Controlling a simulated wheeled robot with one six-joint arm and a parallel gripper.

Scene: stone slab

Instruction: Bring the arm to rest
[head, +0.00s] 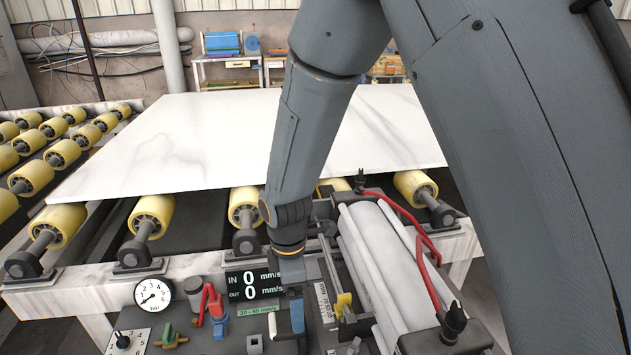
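My arm comes down from the top of the head view across the middle. My gripper (291,300) points down at the control panel, just right of the black display (254,284). A blue and grey part shows at its lower end, and I cannot tell whether it is a fingertip or part of the panel. The finger gap is not clear. The white veined stone slab (170,150) lies flat on yellow rollers (152,214) behind the panel, partly hidden by my arm. The display reads IN 0 and OUT 0 mm/s.
The panel holds a round gauge (153,294), a red-handled valve (212,304), a green-handled valve (169,337) and a black selector knob (123,341). Right of my gripper are pale cylinders (378,262) and a red hose (428,283). Workbenches stand at the back.

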